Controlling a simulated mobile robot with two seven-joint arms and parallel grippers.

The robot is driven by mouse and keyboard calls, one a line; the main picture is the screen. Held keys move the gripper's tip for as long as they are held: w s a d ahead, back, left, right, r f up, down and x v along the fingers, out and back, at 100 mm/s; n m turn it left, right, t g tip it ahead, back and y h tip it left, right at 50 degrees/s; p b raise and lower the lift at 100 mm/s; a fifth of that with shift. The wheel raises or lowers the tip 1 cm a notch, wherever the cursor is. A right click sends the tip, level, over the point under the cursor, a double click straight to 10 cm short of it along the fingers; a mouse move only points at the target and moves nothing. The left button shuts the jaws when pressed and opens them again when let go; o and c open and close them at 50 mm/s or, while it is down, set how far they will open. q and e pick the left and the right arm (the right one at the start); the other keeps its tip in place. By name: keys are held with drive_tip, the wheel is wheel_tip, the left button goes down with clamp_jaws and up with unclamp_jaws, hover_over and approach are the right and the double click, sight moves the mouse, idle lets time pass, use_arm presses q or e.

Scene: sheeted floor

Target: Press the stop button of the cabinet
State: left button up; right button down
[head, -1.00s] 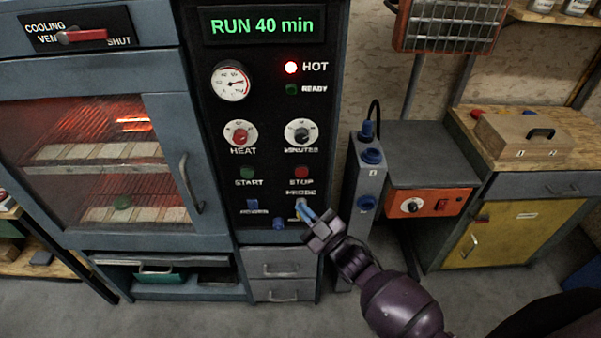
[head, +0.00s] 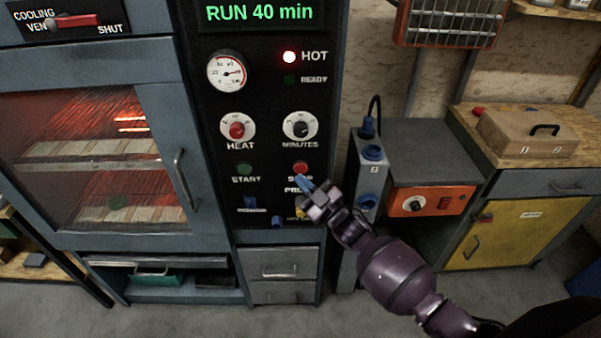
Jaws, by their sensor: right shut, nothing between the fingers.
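The cabinet (head: 218,150) stands at the left with a glowing window and a black control panel. Its red stop button (head: 300,168) sits at the lower right of the panel, right of the green start button (head: 244,169). The display (head: 261,12) reads "RUN 40 min" and the red HOT lamp (head: 289,57) is lit. My right gripper (head: 303,184) is shut and empty. Its blue fingertips are just below the stop button and cover part of its label; I cannot tell whether they touch the panel. My left gripper is not in view.
Heat (head: 237,130) and minutes (head: 300,127) knobs are above the buttons. A grey socket post (head: 371,170) and an orange-fronted bench unit (head: 431,201) stand right of the cabinet. Grey floor (head: 400,262) lies in front.

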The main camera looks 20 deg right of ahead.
drive_tip(key=shift+w+d, duration=0.15)
drive_tip(key=shift+w, duration=0.4)
idle(0.4)
idle(0.9)
drive_tip(key=shift+w, duration=0.2)
idle(0.4)
drive_tip(key=shift+w+d+b, duration=0.1)
drive_tip(key=shift+w+b, duration=0.1)
drive_tip(key=shift+b, duration=0.1)
